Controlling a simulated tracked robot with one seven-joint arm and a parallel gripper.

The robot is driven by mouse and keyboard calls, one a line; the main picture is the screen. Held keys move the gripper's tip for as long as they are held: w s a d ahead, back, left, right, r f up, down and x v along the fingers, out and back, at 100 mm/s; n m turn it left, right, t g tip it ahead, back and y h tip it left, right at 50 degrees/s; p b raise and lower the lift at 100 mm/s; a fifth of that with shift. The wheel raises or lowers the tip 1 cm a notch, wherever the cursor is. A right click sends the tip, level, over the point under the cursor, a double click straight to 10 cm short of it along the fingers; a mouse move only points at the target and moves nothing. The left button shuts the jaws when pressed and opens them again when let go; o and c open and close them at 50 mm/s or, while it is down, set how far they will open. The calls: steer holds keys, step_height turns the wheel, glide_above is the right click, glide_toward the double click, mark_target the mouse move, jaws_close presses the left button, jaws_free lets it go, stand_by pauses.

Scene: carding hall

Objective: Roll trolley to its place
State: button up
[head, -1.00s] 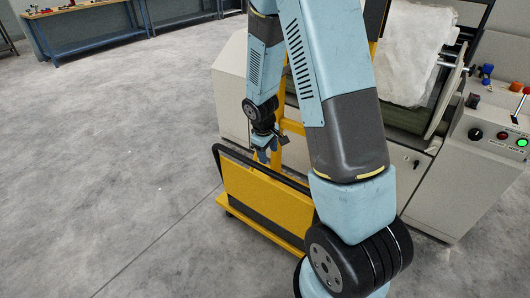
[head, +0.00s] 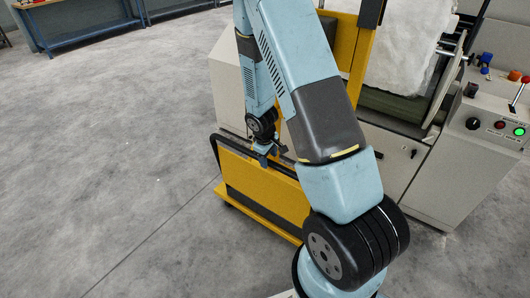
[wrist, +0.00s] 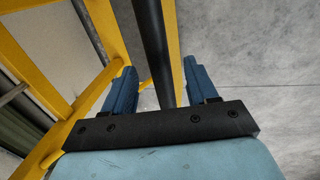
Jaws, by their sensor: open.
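The trolley (head: 268,196) is yellow with a dark lower band and a black handle bar (head: 232,145) along its top edge. It stands on the floor in the middle of the head view, partly hidden by my arm. My gripper (head: 270,156) is at this bar, pointing down. In the wrist view my gripper (wrist: 160,72) is open, with a blue finger on each side of the black bar (wrist: 150,35). The bar appears between the fingers; whether either finger touches it I cannot tell. Yellow frame parts (wrist: 105,30) show at the left.
A pale carding machine (head: 440,180) with white fibre (head: 407,45) and a control panel (head: 495,125) stands close behind and right of the trolley. A yellow upright (head: 360,55) rises beside it. A blue-legged bench (head: 85,35) is far back left. The grey floor (head: 90,150) at left is clear.

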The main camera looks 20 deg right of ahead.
mark_target(269, 162)
steer(key=shift+w+d+f, duration=0.15)
steer(key=shift+d+f, duration=0.05)
steer(key=shift+f, duration=0.9)
steer(key=shift+w+d+f, duration=0.1)
steer(key=shift+d+f, duration=0.1)
steer(key=shift+f, duration=0.85)
jaws_close()
steer(key=shift+s+a, duration=0.1)
